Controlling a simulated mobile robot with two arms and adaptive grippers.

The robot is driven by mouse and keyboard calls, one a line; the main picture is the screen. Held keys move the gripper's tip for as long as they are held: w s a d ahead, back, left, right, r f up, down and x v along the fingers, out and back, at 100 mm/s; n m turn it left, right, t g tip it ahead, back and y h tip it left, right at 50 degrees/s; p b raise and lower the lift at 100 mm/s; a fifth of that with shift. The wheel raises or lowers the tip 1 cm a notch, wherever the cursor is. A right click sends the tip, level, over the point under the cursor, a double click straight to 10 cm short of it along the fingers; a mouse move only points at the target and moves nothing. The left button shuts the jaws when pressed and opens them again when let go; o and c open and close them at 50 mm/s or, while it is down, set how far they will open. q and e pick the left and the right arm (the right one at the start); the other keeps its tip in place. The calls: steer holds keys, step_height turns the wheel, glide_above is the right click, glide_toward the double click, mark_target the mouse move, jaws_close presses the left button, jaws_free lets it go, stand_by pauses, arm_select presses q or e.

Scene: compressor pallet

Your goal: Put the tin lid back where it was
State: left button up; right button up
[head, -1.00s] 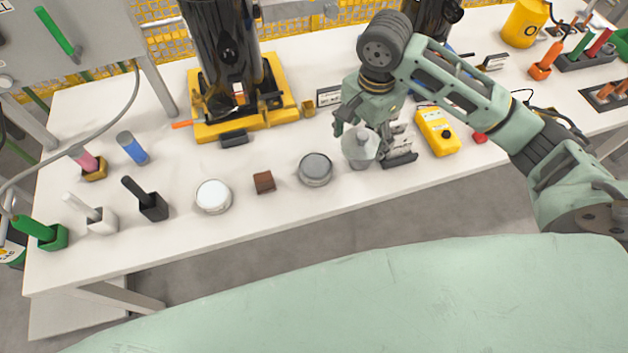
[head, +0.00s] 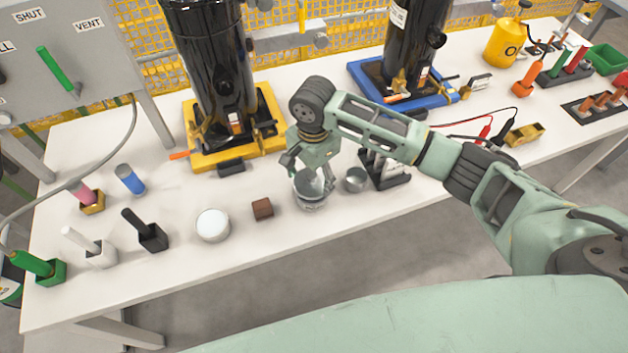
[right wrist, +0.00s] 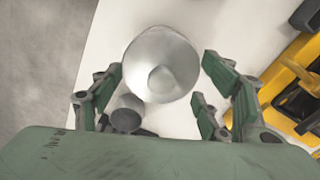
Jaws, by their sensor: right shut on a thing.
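My right gripper (head: 310,166) is shut on the tin lid (head: 308,182), a shiny silver disc with a raised middle. It holds the lid over the grey tin (head: 311,203), partly covering it; whether lid and tin touch is hard to tell. In the right wrist view, the lid (right wrist: 160,62) lies between the fingers of the right gripper (right wrist: 163,85), its raised middle facing the camera. A smaller silver tin (head: 355,180) stands just right of the grey tin; a small grey cylinder (right wrist: 127,115), likely this one, shows in the right wrist view. My left gripper is out of view.
A brown block (head: 262,209) and a white-topped tin (head: 212,225) stand to the left. A dark rack (head: 386,172) stands close on the right. The yellow base (head: 198,158) with a black cylinder is behind. The white table's front strip is clear.

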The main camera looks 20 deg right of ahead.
mark_target(314, 183)
steer(key=shift+f, duration=1.45)
steer(key=shift+s+f, duration=0.1)
steer(key=shift+f, duration=0.05)
steer(key=o, duration=1.3)
steer(key=shift+c, duration=0.2)
step_height(314, 183, up, 12)
steer(key=shift+r, duration=0.2)
steer(key=shift+f, duration=0.1)
